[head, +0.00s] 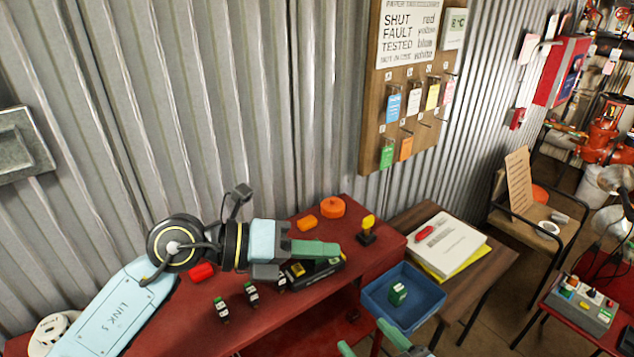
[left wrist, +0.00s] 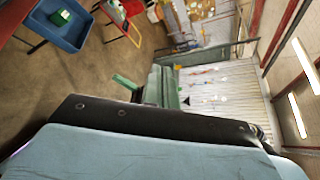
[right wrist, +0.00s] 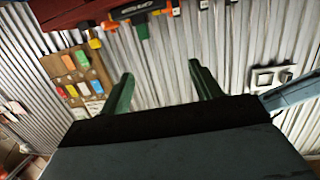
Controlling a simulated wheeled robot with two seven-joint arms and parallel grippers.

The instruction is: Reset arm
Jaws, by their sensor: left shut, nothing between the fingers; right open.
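My left arm reaches in from the left in the head view, over the red bench (head: 330,300). Its left gripper (head: 332,250) has its green fingers together with nothing between them, above a black and yellow tool (head: 318,270). The left wrist view shows these fingers at an angle over the floor. My right gripper (head: 372,338) shows only its green fingertips at the bottom edge of the head view. In the right wrist view the right gripper (right wrist: 160,78) has its fingers wide apart and empty, before the corrugated wall. Most of my right arm is hidden.
A blue bin (head: 425,310) holding a green block (head: 398,293) stands right of the bench. Orange items (head: 332,207), a red item (head: 201,272) and small dark blocks (head: 221,310) lie on the bench. A tag board (head: 400,130) hangs behind. Papers (head: 450,245) lie on a wooden table.

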